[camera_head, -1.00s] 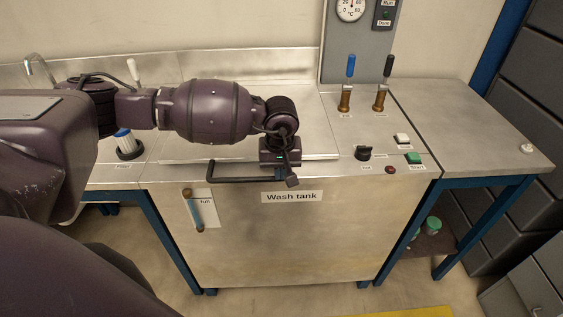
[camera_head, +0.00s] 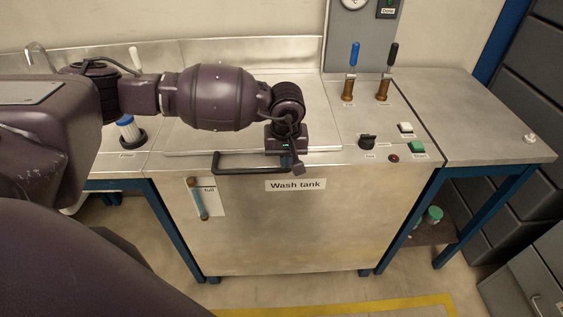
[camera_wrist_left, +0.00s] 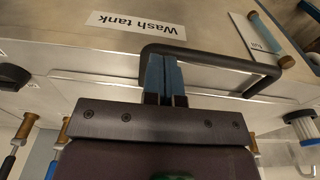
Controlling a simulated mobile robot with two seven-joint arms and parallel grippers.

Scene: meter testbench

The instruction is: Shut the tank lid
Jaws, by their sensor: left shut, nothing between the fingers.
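The tank lid (camera_head: 230,143) is a flat metal panel lying level on top of the wash tank (camera_head: 285,235). My left arm hides part of it in the head view. Its black bar handle (camera_head: 245,172) sticks out at the front edge above the "Wash tank" label. My left gripper (camera_head: 297,168) points down at the handle's right end. In the left wrist view the blue fingers (camera_wrist_left: 162,72) are together and overlap the black handle (camera_wrist_left: 215,55), with nothing between them. Whether they touch it I cannot tell. My right gripper is not in view.
Right of the lid are two upright levers (camera_head: 350,75), a black knob (camera_head: 366,141) and several buttons. A blue-and-white filter (camera_head: 127,130) stands left of the lid. The bench top at the right (camera_head: 470,115) is mostly clear.

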